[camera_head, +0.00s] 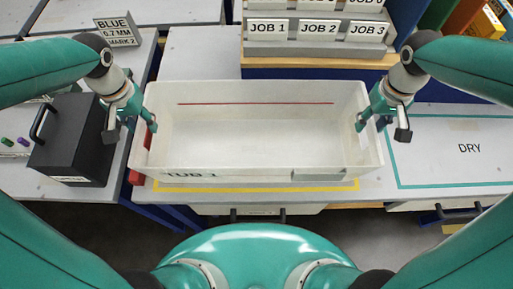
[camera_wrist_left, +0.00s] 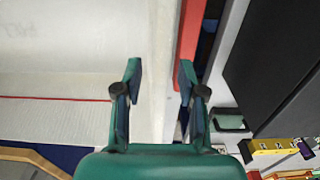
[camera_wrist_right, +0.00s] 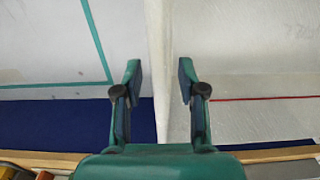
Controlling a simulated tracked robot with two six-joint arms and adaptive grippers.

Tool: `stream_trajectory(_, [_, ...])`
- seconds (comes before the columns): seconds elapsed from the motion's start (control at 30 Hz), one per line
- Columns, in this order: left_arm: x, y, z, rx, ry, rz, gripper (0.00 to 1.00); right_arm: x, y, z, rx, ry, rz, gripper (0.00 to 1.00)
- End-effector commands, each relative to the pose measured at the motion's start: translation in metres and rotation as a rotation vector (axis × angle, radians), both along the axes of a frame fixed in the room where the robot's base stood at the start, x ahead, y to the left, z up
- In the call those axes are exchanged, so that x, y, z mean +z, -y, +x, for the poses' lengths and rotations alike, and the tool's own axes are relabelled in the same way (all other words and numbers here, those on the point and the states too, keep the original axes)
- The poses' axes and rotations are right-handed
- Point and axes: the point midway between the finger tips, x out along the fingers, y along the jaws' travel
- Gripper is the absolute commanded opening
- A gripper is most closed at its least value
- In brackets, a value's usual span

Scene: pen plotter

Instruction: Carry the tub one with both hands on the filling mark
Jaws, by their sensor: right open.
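The white tub (camera_head: 260,172), lettered TUB 1 on its front, stands empty at the middle of the table. A red line (camera_head: 255,103) runs along its inner back wall. A yellow outline (camera_head: 255,188) on the table shows along the tub's front; the rest of it is hidden. My left gripper (camera_head: 150,122) is at the tub's left wall, open, with the rim between its spread fingers in the left wrist view (camera_wrist_left: 160,80). My right gripper (camera_head: 364,118) is open at the right wall, its fingers either side of the rim in the right wrist view (camera_wrist_right: 160,85).
A black box with a handle (camera_head: 75,140) stands close left of the tub. A red piece (camera_head: 137,178) lies beside the tub's left wall. A green outline marked DRY (camera_head: 470,148) is bare at right. JOB racks (camera_head: 316,28) stand behind.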

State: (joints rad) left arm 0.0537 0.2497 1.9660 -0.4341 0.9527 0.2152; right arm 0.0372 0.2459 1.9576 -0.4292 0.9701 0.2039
Motion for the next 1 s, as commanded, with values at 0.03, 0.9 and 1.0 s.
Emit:
stream_trajectory(0.03, [0.001,0.0,0.0,0.0,0.0,0.0,0.4,0.0,0.0,0.0,0.0,0.0,0.0,0.4])
stream_trajectory(0.9, [0.118,0.001,0.001,-0.001,0.001,0.0,0.4,0.004,0.0,0.0,-0.003,0.002,0.0,0.4])
stream_trajectory(1.0, [0.119,0.001,0.001,-0.001,0.0,0.0,0.4,0.014,0.0,0.001,-0.003,0.004,0.0,0.4])
